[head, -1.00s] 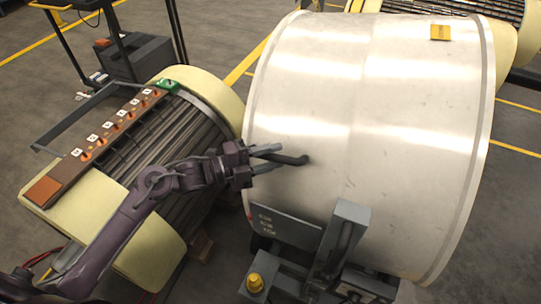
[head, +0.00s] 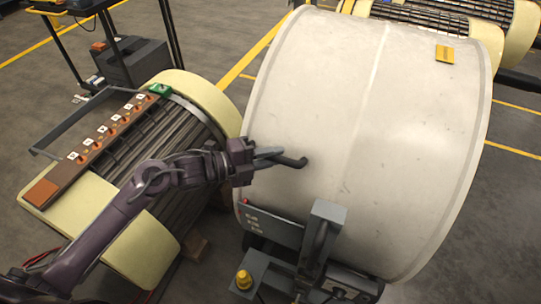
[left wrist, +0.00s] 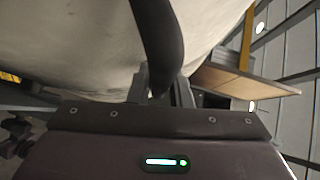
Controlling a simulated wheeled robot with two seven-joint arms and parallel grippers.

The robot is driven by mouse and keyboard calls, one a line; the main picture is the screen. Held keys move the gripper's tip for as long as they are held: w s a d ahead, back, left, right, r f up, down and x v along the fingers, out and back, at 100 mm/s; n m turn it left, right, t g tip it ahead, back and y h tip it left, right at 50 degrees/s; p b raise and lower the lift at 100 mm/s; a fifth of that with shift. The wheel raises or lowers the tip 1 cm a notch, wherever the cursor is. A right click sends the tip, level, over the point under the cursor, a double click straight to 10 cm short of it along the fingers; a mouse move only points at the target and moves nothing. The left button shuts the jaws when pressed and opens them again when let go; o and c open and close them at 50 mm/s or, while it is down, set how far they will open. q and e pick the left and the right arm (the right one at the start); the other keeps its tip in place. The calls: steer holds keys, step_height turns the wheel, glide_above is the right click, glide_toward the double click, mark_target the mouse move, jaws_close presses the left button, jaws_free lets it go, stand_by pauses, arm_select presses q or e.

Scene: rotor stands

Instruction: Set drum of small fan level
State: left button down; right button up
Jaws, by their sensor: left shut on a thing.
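The drum (head: 375,130) is a large pale metal cylinder filling the right half of the head view. It carries a small yellow tag (head: 445,54) near its upper right edge. A dark bent handle (head: 291,161) stands out at the drum's left part. My left gripper (head: 268,156) is shut on the handle, its fingers in front of the drum's face. In the left wrist view a dark bar (left wrist: 160,40) runs down to the fingers, with the pale drum surface (left wrist: 70,45) behind it. The fingertips are mostly hidden there. My right gripper is not in view.
A grey stand (head: 325,240) with a panel and a yellow knob (head: 243,280) stands below the drum. At left lies a slatted rotor with cream end rings (head: 205,95) and a labelled strip (head: 105,140). A trolley (head: 135,60) stands behind it. Open floor shows at far right.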

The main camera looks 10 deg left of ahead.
arm_select(q)
steer(key=shift+d+r, duration=0.15)
steer(key=shift+r, duration=0.05)
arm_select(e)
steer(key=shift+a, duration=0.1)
arm_select(q)
steer(key=c, duration=1.7)
jaws_free()
steer(key=o, duration=0.4)
steer(key=shift+d, duration=0.2)
steer(key=shift+s+a+f, duration=0.1)
steer(key=shift+s+a, duration=0.1)
steer(key=shift+a, duration=0.25)
steer(key=v, duration=0.7)
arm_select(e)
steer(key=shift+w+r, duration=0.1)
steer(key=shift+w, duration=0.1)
